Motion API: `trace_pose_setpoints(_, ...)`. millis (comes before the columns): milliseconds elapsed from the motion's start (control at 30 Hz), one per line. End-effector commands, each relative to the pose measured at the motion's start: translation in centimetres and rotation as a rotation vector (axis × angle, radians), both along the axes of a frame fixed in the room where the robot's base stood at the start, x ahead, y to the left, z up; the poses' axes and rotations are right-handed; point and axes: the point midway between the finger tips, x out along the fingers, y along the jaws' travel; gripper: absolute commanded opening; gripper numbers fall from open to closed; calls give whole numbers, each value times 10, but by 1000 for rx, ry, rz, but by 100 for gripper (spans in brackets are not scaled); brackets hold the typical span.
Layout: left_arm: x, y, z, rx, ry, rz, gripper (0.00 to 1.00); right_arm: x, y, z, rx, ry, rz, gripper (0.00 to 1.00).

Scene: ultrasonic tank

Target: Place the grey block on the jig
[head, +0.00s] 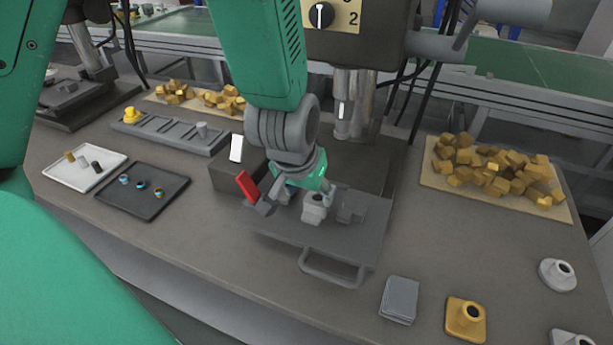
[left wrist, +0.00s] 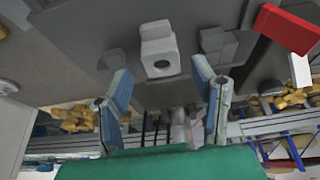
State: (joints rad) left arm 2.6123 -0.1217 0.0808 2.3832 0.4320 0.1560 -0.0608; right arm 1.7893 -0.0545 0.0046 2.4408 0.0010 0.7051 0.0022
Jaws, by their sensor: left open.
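A light grey block (head: 314,208) with a round dark hole stands on the dark grey plate that has a front handle (head: 332,268). The plate carries low grey fixture pieces (head: 351,206), which look like the jig, beside the block. My left gripper (head: 308,190) points down just over the block. In the left wrist view my left gripper (left wrist: 160,72) is open, its two fingers apart, with the block (left wrist: 158,48) lined up between and just beyond the tips. Whether it sits fully in the jig cannot be told. My right gripper is not in view.
A red clamp handle (head: 247,185) stands close at the left of the gripper. The drill press column (head: 355,105) rises behind. Trays with small parts (head: 143,190) lie left, a board of brass pieces (head: 495,175) right. A grey flat block (head: 399,299) and yellow part (head: 465,318) lie front right.

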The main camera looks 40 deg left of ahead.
Motion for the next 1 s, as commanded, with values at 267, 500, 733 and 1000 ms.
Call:
trace_pose_setpoints(267,-14,-4,40,1,-2,-1,52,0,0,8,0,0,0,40)
trace_pose_setpoints(500,-17,-4,45,0,2,0,52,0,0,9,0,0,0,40)
trace_pose_setpoints(733,-17,-4,45,0,1,0,52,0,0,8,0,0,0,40)
trace_pose_setpoints(1000,-17,-4,45,0,0,0,52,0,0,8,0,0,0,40)
